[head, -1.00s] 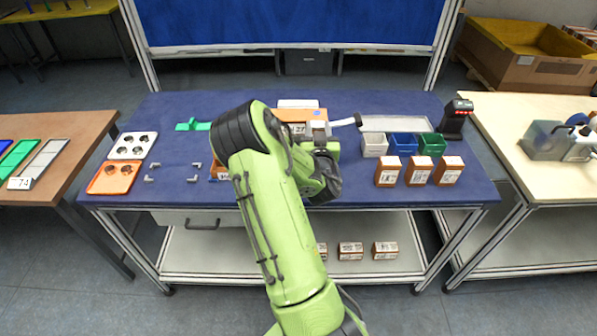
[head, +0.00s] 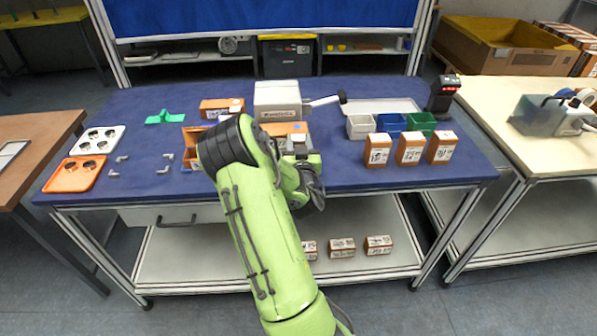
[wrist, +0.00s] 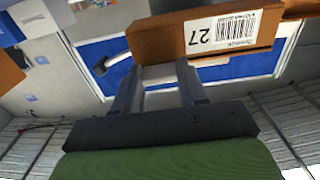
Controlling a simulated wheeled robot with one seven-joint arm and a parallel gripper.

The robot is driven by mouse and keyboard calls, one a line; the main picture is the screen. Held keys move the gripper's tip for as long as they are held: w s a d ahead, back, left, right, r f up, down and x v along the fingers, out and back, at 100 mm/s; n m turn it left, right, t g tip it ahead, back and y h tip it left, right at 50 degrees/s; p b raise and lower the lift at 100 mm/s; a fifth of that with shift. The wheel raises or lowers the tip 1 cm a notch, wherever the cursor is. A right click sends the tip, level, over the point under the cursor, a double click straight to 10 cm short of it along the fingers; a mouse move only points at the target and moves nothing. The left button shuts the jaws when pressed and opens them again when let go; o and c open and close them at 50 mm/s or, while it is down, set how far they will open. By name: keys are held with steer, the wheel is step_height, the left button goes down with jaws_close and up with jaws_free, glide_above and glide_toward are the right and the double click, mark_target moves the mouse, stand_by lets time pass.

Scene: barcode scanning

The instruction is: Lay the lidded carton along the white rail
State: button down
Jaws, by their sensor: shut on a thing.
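A brown carton with a white label marked 27 (wrist: 215,35) is at the fingertips of my gripper (wrist: 160,75) in the wrist view. A dark seam under its label looks like a lid edge. My gripper is shut on this carton. In the head view the carton (head: 283,128) shows only in part behind my gripper (head: 299,140), in front of the white machine. My arm hides its near side, and I cannot tell whether it touches the table. I cannot make out the white rail with certainty in either view.
A white machine with a black-knobbed lever (head: 278,101) stands behind the carton. Another brown carton (head: 221,108) lies to its left. White, blue and green bins (head: 388,124) and upright cartons (head: 410,150) stand right. A scanner (head: 443,95) is at the far right.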

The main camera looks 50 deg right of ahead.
step_height(320, 180, down, 5)
steer(key=b, duration=0.4)
steer(key=shift+f, duration=0.1)
steer(key=c, duration=0.6)
jaws_free()
steer(key=shift+r, duration=0.2)
